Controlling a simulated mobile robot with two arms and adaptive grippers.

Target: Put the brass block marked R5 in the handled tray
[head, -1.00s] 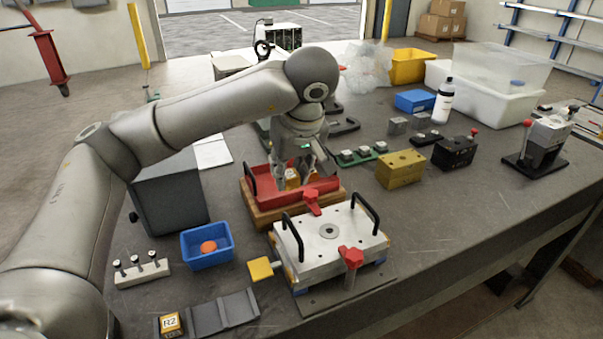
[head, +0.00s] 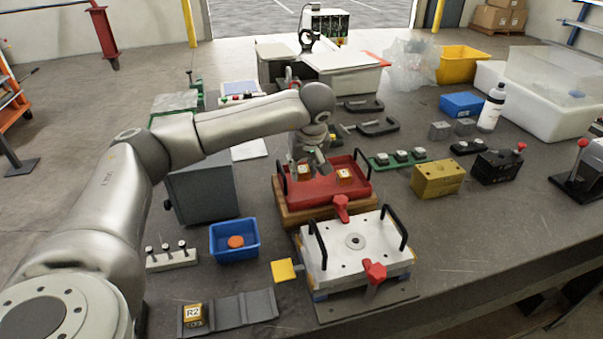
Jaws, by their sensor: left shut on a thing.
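The red tray with black handles (head: 325,198) sits on a wooden base in mid-table. My left gripper (head: 306,166) is over the left part of this tray, shut on a small brass block (head: 304,174). I cannot read the mark on the held block, nor tell whether it touches the tray floor. Another brass block (head: 344,177) is in the tray's right part, its mark too small to read. A brass block marked R2 (head: 192,316) lies on the grey ribbed mat at the front left. My right gripper is not in view.
In front of the tray stands a silver mould plate (head: 343,252) with black handles and red knobs. A blue bin (head: 234,255) and grey box (head: 205,190) are to the left. A larger brass block (head: 437,179) stands to the right. The right front table is clear.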

